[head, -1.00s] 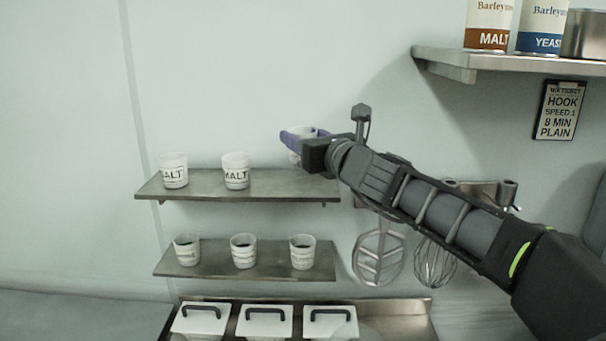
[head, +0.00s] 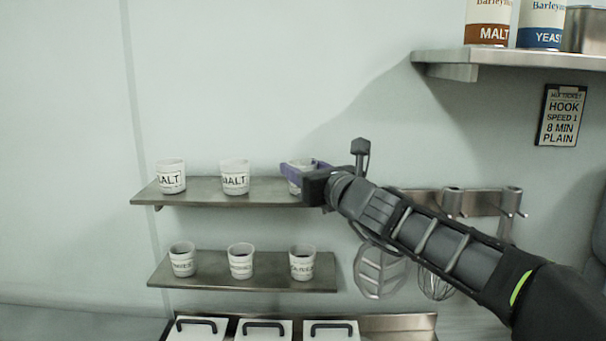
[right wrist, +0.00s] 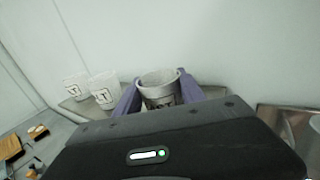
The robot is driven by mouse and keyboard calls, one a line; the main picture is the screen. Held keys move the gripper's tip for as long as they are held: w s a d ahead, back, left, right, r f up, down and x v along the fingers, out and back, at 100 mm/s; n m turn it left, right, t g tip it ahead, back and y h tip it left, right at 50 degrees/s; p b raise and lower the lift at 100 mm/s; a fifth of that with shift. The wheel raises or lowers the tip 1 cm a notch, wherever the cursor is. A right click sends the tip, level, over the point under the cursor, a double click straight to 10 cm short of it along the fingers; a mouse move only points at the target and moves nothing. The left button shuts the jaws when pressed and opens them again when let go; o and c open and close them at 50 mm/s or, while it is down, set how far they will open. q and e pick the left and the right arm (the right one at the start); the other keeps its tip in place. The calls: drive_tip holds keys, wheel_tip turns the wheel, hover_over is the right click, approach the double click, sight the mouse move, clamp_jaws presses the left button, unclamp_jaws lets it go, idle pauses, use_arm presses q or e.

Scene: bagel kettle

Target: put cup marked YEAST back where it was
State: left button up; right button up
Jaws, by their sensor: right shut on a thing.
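My right gripper (head: 301,170) is shut on a white cup (head: 297,188) at the right end of the upper wall shelf (head: 213,201). In the right wrist view the purple fingers (right wrist: 159,97) clasp the cup (right wrist: 160,91) on both sides. The fingers hide most of its label, so I cannot read it. The cup stands upright, at or just above the shelf; I cannot tell whether it touches. Two white cups marked MALT, the left one (head: 171,177) and the middle one (head: 235,177), stand on the same shelf. My left gripper is not in view.
A lower shelf (head: 213,284) holds several dark-filled cups. Lidded bins (head: 265,330) stand below. A rack (head: 480,202) with a hanging paddle (head: 380,272) and whisk (head: 436,284) is close under my right arm. A high shelf (head: 540,65) with tins is at upper right.

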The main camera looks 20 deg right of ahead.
drive_tip(key=shift+f, duration=0.15)
drive_tip(key=o, duration=1.3)
drive_tip(key=shift+o, duration=0.2)
drive_tip(key=shift+r, duration=0.2)
drive_tip(key=shift+s, duration=0.15)
drive_tip(key=s+p, duration=0.1)
drive_tip(key=s, duration=1)
drive_tip(key=shift+s+d+p, duration=0.35)
drive_tip(key=shift+d+p, duration=0.05)
drive_tip(key=shift+f, duration=0.1)
